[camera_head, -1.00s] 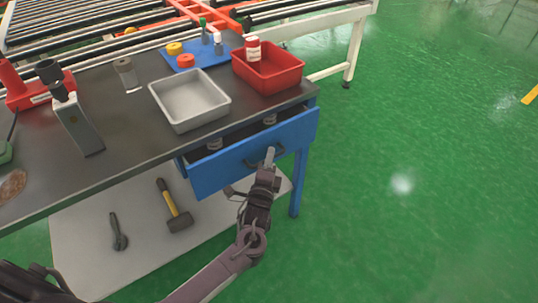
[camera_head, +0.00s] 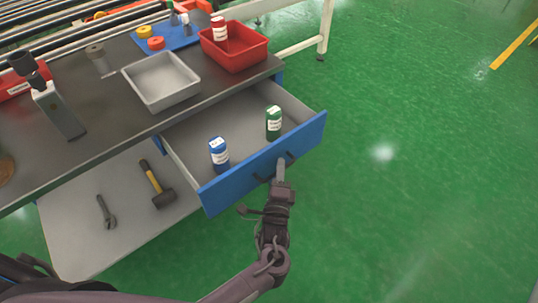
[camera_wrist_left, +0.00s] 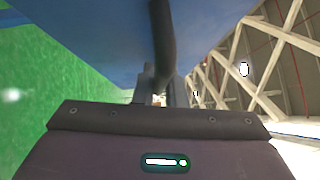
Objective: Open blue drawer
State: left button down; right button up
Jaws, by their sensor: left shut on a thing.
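The blue drawer (camera_head: 262,172) is pulled well out from under the dark bench top in the head view. A blue bottle (camera_head: 219,154) and a green bottle (camera_head: 274,123) stand upright inside it. My left gripper (camera_head: 281,168) is at the drawer's front, shut on its dark handle (camera_head: 262,178). In the left wrist view the handle (camera_wrist_left: 163,40) runs down between the fingers (camera_wrist_left: 158,88), with the blue drawer front (camera_wrist_left: 90,30) close behind. My right gripper does not show.
A grey tray (camera_head: 161,80) and a red bin (camera_head: 234,47) stand on the bench (camera_head: 95,115). A hammer (camera_head: 156,184) and a wrench (camera_head: 105,211) lie on the lower shelf (camera_head: 75,225). The green floor (camera_head: 430,170) to the right is clear.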

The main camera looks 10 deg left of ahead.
pick_arm(q)
jog(key=shift+s+d+p, duration=0.2)
jog(key=shift+s+d, duration=0.6)
jog(key=shift+d, duration=0.2)
jog(key=shift+s+d+p, duration=0.15)
jog(key=shift+s+d, duration=0.65)
jog(key=shift+d, duration=0.2)
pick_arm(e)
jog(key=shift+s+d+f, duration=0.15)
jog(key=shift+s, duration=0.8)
pick_arm(q)
jog(key=c, duration=1.5)
grip_release()
jog(key=s, duration=0.5)
jog(key=s+f, duration=0.1)
jog(key=s, duration=0.1)
jog(key=shift+s+d, duration=0.35)
jog(key=shift+d, duration=0.05)
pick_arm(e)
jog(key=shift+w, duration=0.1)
